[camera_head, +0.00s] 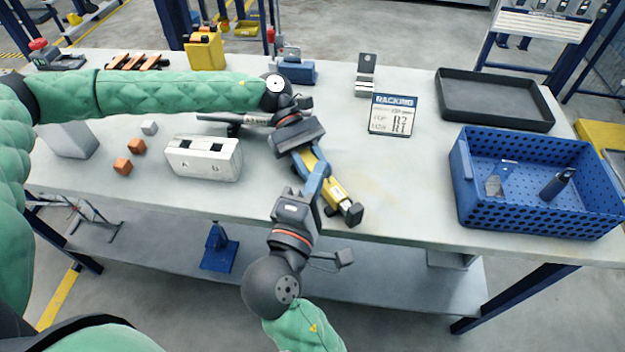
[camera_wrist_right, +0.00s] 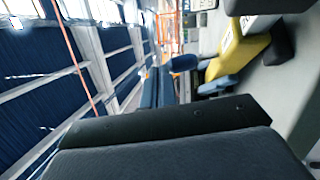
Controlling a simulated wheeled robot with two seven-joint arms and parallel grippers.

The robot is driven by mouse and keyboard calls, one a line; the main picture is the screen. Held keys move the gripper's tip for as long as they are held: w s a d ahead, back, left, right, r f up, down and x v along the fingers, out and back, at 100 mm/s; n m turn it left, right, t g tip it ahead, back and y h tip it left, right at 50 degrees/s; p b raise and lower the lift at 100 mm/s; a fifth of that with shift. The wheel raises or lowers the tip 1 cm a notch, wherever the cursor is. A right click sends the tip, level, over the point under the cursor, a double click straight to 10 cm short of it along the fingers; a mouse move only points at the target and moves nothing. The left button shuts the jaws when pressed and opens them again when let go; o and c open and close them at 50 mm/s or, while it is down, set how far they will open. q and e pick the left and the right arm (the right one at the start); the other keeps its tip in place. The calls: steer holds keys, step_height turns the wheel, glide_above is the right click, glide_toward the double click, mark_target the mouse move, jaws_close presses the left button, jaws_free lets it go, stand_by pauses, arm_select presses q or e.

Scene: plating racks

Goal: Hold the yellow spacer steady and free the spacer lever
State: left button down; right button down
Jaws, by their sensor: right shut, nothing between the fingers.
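The yellow spacer (camera_head: 336,190) is a long yellow bar with a dark and metallic end, lying near the table's front edge. It also shows in the right wrist view (camera_wrist_right: 238,52), with blue parts close beside it. My left gripper (camera_head: 308,160) is over the spacer's far part, its blue fingers along it; I cannot tell whether they clamp it. My right gripper (camera_head: 322,170) comes up from the front, its blue fingers shut and empty, beside the spacer. The fingers show together in the right wrist view (camera_wrist_right: 158,88). I cannot make out the spacer lever; the grippers cover that part.
A white slotted block (camera_head: 204,168) and orange cubes (camera_head: 123,166) stand at left. A racking sign (camera_head: 393,114) is behind the spacer. A blue perforated crate (camera_head: 475,205) and a black tray (camera_head: 495,115) are at right. The table between spacer and crate is clear.

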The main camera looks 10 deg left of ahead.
steer(key=shift+s+a+f, duration=0.7)
steer(key=shift+a+f, duration=0.15)
steer(key=shift+f, duration=0.15)
steer(key=shift+s+a+f, duration=0.2)
steer(key=shift+f, duration=0.3)
steer(key=shift+s+a+f, duration=0.15)
steer(key=shift+f, duration=0.35)
steer(key=shift+s+a+f+n+t, duration=0.15)
steer(key=shift+a+f+n+t, duration=0.05)
steer(key=shift+f+n+t, duration=0.5)
steer(key=shift+f+n+t+y, duration=0.6)
steer(key=shift+f+n+t, duration=0.4)
steer(key=shift+n+t, duration=0.25)
steer(key=shift+s+f, duration=0.15)
steer(key=v, duration=1.4)
steer(key=s+d+f+g+y, duration=0.1)
steer(key=d+f+g+y, duration=0.1)
steer(key=f, duration=0.4)
steer(key=s+d+f+n+g+y, duration=0.1)
steer(key=f+g+y, duration=0.2)
steer(key=f+g, duration=0.2)
steer(key=shift+s+d+f+y, duration=0.3)
steer(key=shift+d+f+y, duration=0.1)
steer(key=shift+f, duration=0.9)
